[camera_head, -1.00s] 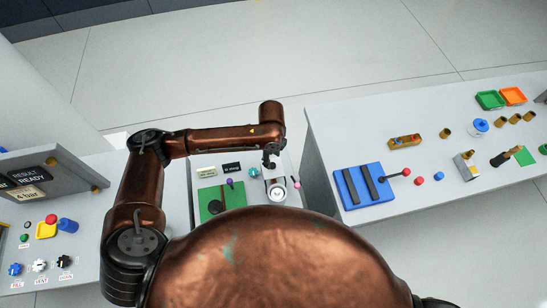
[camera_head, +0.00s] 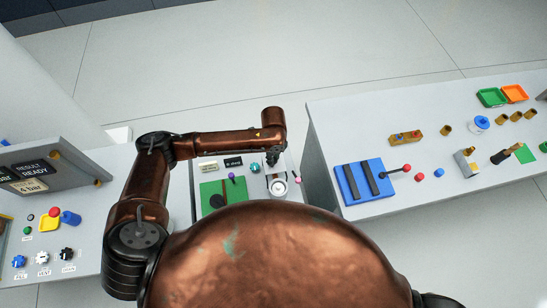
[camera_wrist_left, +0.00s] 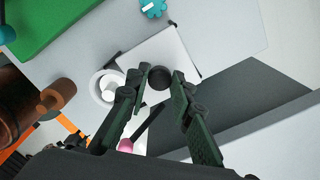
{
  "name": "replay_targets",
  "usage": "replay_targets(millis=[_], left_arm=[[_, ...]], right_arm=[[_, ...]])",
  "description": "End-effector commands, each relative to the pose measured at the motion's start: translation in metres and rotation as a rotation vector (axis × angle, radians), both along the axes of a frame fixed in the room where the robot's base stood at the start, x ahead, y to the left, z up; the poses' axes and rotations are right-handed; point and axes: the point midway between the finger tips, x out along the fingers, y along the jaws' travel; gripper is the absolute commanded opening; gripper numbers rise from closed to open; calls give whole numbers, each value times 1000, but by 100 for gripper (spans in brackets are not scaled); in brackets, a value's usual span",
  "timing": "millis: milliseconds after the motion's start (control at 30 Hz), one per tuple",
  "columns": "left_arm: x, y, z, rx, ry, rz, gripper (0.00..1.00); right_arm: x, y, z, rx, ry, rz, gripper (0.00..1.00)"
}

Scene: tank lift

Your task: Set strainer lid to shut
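The strainer (camera_head: 279,189) is a white round housing on the small middle table. In the left wrist view its pale ring (camera_wrist_left: 104,87) lies left of the fingers. A white square plate with a dark round knob (camera_wrist_left: 158,77) shows beside the ring; it looks like the lid, but its exact angle is unclear. My left gripper (camera_head: 272,163) is above the strainer. In the left wrist view its fingertips (camera_wrist_left: 160,73) stand on both sides of the knob; contact is not clear. My right gripper is out of view.
A green panel (camera_head: 209,190) with a purple-topped lever is left of the strainer, and a teal knob (camera_head: 255,168) is close by. A pink-tipped rod (camera_wrist_left: 126,145) lies near the fingers. A gap separates this table from the right bench (camera_head: 330,130).

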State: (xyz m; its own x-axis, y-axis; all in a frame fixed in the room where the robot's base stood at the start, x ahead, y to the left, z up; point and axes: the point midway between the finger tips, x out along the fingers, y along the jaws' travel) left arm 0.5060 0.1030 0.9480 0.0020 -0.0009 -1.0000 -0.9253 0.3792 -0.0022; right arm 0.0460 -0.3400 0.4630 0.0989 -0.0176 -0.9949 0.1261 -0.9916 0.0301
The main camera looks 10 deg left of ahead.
Motion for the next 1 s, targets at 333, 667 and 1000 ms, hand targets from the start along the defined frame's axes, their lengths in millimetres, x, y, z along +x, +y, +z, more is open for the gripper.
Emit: replay_targets(millis=[333, 667, 1000], left_arm=[[0, 1, 0, 1, 1, 0, 0], [-1, 0, -1, 2, 1, 0, 0], [-54, -22, 3, 1, 8, -4, 0]], right_arm=[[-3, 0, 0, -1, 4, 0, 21], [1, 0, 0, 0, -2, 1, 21], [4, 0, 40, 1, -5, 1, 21]])
